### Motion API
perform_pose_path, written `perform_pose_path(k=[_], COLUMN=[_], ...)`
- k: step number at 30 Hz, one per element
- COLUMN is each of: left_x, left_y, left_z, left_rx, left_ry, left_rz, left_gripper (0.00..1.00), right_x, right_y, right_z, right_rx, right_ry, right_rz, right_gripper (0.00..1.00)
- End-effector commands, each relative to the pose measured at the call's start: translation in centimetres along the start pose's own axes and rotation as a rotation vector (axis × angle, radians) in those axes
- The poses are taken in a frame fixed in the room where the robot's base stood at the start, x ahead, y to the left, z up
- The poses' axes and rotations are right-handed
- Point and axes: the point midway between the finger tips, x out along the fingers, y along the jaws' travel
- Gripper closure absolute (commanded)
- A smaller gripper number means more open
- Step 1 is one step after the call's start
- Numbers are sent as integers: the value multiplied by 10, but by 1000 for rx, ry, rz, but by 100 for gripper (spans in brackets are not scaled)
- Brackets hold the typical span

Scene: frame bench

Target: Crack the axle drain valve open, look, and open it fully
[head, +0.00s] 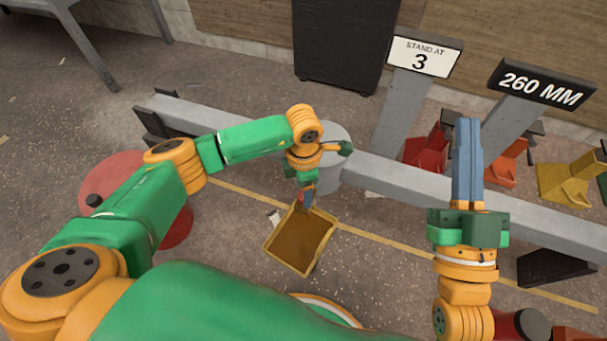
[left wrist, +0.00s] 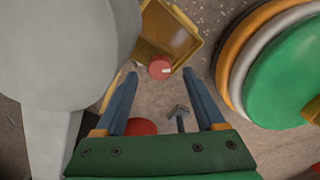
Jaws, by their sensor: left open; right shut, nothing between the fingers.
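A red round knob (left wrist: 160,67), which looks like the drain valve's handle, shows in the left wrist view just beyond and between my left fingertips. My left gripper (left wrist: 163,80) is open around the line to it; I cannot tell whether a finger touches it. In the head view my left gripper (head: 306,200) points down beside the grey axle housing (head: 334,150), above a yellow-rimmed tray (head: 270,251) with a brown inside. I cannot tell whether the brown is liquid. The valve body is hidden. My right gripper (head: 468,125) is shut and empty, in front of the axle beam (head: 400,181).
Signs reading "STAND AT 3" (head: 424,56) and "260 MM" (head: 541,84) stand behind the beam. Red, orange and yellow stands (head: 567,184) are at the right. A red round object (head: 178,230) lies left of the tray. A grey T-shaped piece (left wrist: 179,114) shows below the left fingers.

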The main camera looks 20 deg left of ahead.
Motion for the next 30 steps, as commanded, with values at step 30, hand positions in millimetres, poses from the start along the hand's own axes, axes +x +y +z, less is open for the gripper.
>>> perform_pose_path(k=[30], left_x=[-46], left_y=[0], left_z=[0], left_rx=[0], left_ry=[0], left_rz=[0], left_gripper=[29], right_x=[-55], right_y=[14], right_z=[126], right_rx=[9], right_ry=[-741], right_rz=[39], right_gripper=[100])
